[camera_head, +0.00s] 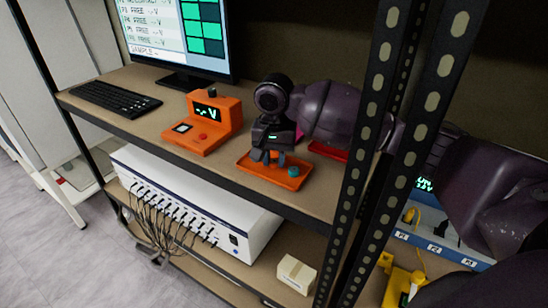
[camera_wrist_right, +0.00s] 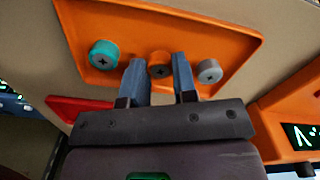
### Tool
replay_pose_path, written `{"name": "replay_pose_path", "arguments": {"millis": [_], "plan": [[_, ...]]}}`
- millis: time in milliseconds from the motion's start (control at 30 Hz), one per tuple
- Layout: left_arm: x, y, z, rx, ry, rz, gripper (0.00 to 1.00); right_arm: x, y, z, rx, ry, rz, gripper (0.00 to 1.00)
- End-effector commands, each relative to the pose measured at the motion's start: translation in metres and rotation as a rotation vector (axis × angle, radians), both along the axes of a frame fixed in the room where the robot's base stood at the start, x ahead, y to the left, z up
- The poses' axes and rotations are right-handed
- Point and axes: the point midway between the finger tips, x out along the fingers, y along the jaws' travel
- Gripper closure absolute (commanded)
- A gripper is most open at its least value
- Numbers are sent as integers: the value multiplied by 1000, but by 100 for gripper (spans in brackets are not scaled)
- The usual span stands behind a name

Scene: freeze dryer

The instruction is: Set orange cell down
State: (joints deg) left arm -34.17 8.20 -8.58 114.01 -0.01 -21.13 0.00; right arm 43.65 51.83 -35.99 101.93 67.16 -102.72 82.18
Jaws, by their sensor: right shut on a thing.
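My right gripper (camera_head: 267,158) points down over the orange tray (camera_head: 256,174) on the upper shelf. In the right wrist view its two blue-grey fingers (camera_wrist_right: 159,70) are shut on the orange cell (camera_wrist_right: 160,71), a small round piece with a dark centre. The cell is at or just above the tray floor; I cannot tell if it touches. A teal cell (camera_wrist_right: 103,54) and a grey cell (camera_wrist_right: 209,71) stand in the tray on either side of it. In the head view the gripper hides the orange and grey cells. My left gripper is out of view.
An orange voltage meter (camera_head: 207,122) stands left of the tray. A red tray (camera_head: 329,151) lies to its right, partly behind my arm. A keyboard (camera_head: 115,98) and monitor (camera_head: 180,40) are further left. A black perforated post (camera_head: 366,140) rises in front of my right arm.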

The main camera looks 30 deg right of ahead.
Motion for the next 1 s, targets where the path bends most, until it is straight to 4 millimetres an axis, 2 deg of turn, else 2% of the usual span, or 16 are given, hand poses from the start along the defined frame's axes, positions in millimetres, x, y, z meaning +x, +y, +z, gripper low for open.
{"name": "replay_pose_path", "arguments": {"millis": [300, 333, 500, 867, 1000], "plan": [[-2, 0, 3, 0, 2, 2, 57, 0, 0, 0, 0, -1, -1, 87], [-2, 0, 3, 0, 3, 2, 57, 0, 0, -1, 0, -1, -1, 72], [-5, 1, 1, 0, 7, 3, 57, 0, 0, -1, 0, -1, -1, 48], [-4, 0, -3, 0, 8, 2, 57, 0, 0, 0, -1, -1, 0, 48], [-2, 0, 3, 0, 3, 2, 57, 1, 0, 21, 1, -4, -1, 48]]}}
